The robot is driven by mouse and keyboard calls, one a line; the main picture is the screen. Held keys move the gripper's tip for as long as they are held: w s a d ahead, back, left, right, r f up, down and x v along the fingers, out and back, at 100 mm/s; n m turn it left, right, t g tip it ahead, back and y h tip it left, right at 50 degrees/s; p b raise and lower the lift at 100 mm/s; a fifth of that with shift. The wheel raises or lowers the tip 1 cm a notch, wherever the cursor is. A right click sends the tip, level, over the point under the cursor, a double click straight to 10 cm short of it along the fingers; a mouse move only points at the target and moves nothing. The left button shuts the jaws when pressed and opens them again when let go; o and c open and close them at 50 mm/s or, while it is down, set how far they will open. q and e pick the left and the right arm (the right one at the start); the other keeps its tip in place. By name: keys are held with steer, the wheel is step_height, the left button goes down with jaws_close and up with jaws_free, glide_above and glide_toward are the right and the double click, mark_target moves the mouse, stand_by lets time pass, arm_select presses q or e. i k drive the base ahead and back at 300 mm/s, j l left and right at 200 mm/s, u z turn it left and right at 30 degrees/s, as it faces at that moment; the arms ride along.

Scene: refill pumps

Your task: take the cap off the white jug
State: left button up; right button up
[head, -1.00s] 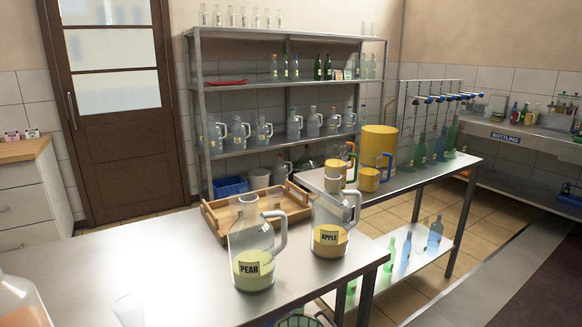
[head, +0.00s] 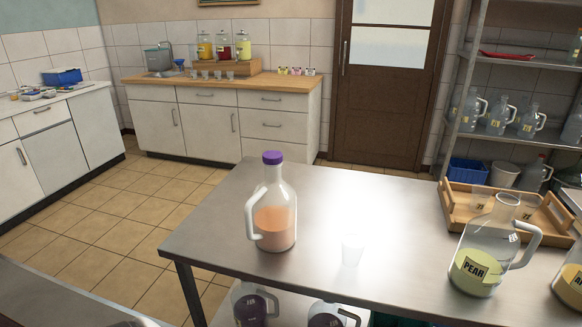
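A clear jug (head: 272,212) with a white handle stands upright on the steel table (head: 335,188). It is partly full of orange-pink liquid. A purple cap (head: 272,157) sits on its mouth. No plainly all-white jug shows. A clear jug labelled PEAR (head: 484,259), with pale yellow liquid and no cap, stands further right. Another jug with yellow liquid (head: 570,283) is cut off at the right edge. Neither of my grippers is in view.
A small clear cup (head: 352,250) stands right of the purple-capped jug. A wooden tray (head: 452,205) lies at the table's right. More jugs with dark contents (head: 250,308) stand below the tabletop. The table left of and behind the capped jug is clear.

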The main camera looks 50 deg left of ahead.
mark_target(273, 202)
steer(key=u, duration=1.6)
steer(key=i+j+z, duration=0.4)
steer(key=j, duration=0.15)
steer(key=j+z, duration=0.15)
steer(key=i+j, duration=0.05)
steer(key=j, duration=0.05)
